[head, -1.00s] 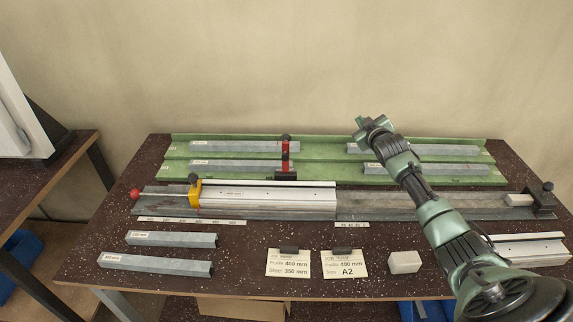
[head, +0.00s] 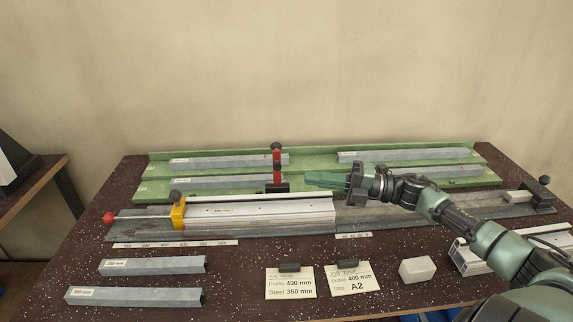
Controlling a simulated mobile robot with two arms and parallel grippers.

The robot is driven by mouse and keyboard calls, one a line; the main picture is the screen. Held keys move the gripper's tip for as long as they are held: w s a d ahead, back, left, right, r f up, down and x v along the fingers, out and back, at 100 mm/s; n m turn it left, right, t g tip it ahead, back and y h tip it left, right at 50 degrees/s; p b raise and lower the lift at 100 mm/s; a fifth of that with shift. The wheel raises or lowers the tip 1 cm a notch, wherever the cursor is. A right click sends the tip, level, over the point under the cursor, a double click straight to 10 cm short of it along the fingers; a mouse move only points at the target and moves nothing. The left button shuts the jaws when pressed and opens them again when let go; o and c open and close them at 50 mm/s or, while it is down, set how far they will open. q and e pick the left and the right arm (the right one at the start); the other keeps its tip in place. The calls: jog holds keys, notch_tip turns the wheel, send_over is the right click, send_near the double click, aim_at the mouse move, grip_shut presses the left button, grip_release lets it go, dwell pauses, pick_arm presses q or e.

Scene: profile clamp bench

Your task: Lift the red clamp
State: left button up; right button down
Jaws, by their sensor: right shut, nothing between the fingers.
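My right gripper (head: 308,178) comes in from the right and points left at the clamp. Its fingers are shut and empty, a short way to the right of the clamp's lower part. I cannot tell whether the fingertips touch it. My left gripper is out of view.
A yellow clamp (head: 178,213) with a red-knobbed rod is at the left end of the white profile (head: 270,209). Steel bars (head: 150,265) lie at the front left. Two cards (head: 290,284) and a white block (head: 417,270) are in front.

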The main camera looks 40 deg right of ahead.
aim_at(277, 166)
jog(key=w+a+r+p, duration=0.1)
jog(key=w+a, duration=0.1)
jog(key=w, duration=0.6)
jog(key=shift+w+a+p, duration=0.2)
jog(key=shift+a+p, duration=0.1)
jog(key=shift+a, duration=0.05)
